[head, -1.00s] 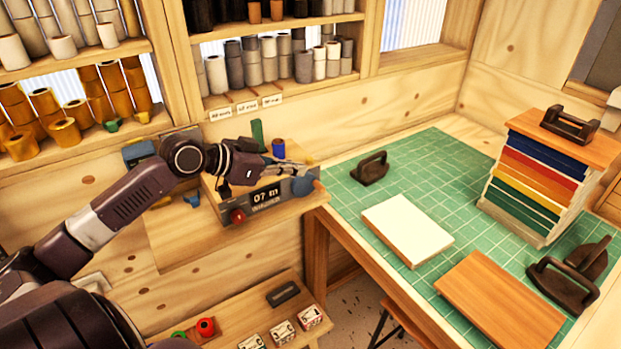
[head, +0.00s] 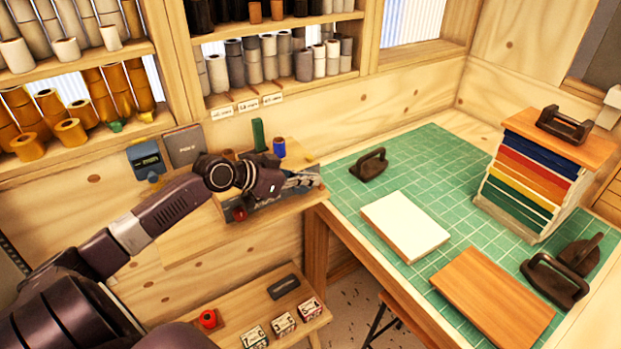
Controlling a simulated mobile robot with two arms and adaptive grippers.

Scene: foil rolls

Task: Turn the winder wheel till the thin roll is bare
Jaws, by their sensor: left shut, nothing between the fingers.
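The winder (head: 268,216) is a dark-fronted box on the wooden side bench, with a red knob (head: 240,214) at its lower left. My left arm comes in from the left and its gripper (head: 312,178) is shut and empty at the winder's right end, where the blue wheel sits. The gripper covers most of the wheel, and I cannot tell whether they touch. My wrist and gripper hide the winder's top and most of its display. I cannot make out the thin roll or how much foil is on it. My right gripper is not in view.
A blue spool (head: 279,147) and a green upright piece (head: 258,135) stand behind the winder. The green cutting mat (head: 400,170) to the right holds a white block (head: 404,225), a wooden board (head: 492,300) and dark irons. Shelves of rolls line the wall above.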

